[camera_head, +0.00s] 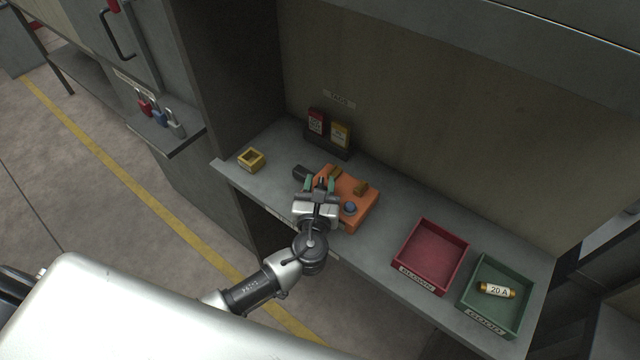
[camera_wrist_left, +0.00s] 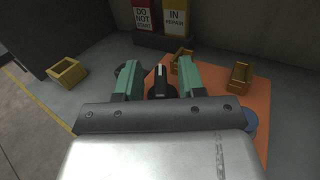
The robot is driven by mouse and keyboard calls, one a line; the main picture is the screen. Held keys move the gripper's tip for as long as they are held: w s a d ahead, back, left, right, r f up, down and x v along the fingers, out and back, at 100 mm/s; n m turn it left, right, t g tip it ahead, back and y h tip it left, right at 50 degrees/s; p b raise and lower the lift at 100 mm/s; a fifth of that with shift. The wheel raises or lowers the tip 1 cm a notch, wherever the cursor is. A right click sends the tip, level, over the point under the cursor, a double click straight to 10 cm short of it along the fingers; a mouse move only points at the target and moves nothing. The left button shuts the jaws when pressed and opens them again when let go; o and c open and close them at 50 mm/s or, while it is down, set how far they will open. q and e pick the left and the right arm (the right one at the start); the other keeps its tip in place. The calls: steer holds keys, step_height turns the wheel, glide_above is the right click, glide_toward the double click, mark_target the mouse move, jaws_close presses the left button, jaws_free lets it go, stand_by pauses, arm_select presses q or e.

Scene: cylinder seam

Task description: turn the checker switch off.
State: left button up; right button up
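The orange checker (camera_head: 366,210) lies on the grey shelf, and it also fills the right of the left wrist view (camera_wrist_left: 262,90). My left gripper (camera_head: 320,183) is over its left part, pointing down toward the shelf's back. In the left wrist view, the green fingers (camera_wrist_left: 160,78) are apart. A black switch knob (camera_wrist_left: 160,88) with a white mark shows between them, with a gap visible on each side. Whether a finger touches it I cannot tell. A blue round button (camera_head: 350,208) is on the checker's near side. My right gripper is not in view.
Yellow brackets (camera_head: 361,187) stand on the checker. A small yellow box (camera_head: 251,160) sits at the shelf's left. Red and yellow tags (camera_head: 340,135) stand behind. A red tray (camera_head: 432,255) and a green tray (camera_head: 522,308), holding a 20 A fuse (camera_head: 495,290), are right.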

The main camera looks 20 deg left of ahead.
arm_select(q)
steer(key=shift+s+d+f, duration=0.1)
steer(key=shift+s+f, duration=0.05)
steer(key=shift+s, duration=0.4)
steer(key=s+d+b, duration=0.1)
steer(key=s+b, duration=0.1)
steer(key=s, duration=0.7)
steer(key=shift+s+d+b, duration=0.3)
steer(key=shift+d+b, duration=0.05)
steer(key=shift+d, duration=0.05)
